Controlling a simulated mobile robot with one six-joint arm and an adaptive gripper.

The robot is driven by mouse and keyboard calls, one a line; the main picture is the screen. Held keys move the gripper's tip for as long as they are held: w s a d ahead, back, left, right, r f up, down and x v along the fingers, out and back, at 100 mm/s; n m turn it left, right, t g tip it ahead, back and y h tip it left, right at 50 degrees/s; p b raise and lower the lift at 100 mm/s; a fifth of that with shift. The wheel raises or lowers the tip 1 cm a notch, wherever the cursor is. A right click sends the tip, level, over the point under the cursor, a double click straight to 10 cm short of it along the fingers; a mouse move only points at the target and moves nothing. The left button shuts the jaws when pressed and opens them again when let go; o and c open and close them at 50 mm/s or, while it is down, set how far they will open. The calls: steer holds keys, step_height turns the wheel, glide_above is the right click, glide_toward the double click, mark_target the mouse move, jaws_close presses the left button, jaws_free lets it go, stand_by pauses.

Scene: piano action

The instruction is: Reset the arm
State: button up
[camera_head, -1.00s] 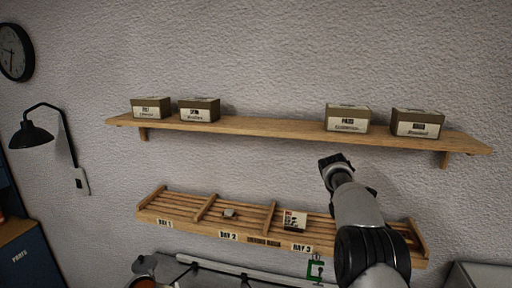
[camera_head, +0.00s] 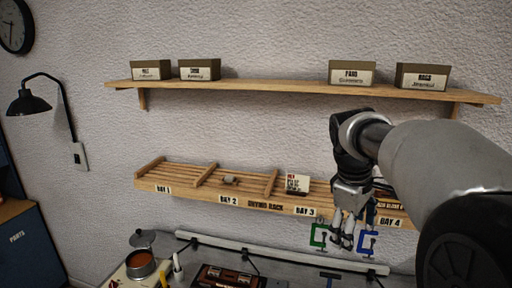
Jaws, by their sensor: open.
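My gripper (camera_head: 346,232) hangs at the right, pointing down in front of the right part of the slatted drying rack (camera_head: 180,190). Its fingers are apart and I see nothing between them. My arm comes in from the right edge and hides part of the rack around bay 4. A printed card (camera_head: 298,184) stands at bay 3.
A wall shelf (camera_head: 270,86) holds several labelled boxes (camera_head: 352,73). Below are a green clamp (camera_head: 318,235), a blue clamp (camera_head: 369,243), a pot (camera_head: 141,264) and a dark red-brown tray (camera_head: 205,280). A black lamp (camera_head: 27,103) hangs left.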

steer(key=s+a+f+m+t+b, duration=0.1)
steer(key=s+a+f+m+b, duration=0.1)
steer(key=s+f, duration=0.5)
steer(key=s+a+f+m+t+y+b, duration=0.1)
steer(key=s+a+f+m+b, duration=0.2)
steer(key=s+f+b, duration=0.4)
steer(key=s+a+f+m+t+y+b, duration=0.1)
steer(key=s+a+f+m+b, duration=0.2)
steer(key=s, duration=1)
step_height(320, 180, down, 5)
steer(key=shift+f+m+b, duration=0.1)
steer(key=shift+m+b, duration=0.2)
steer(key=shift+b, duration=0.8)
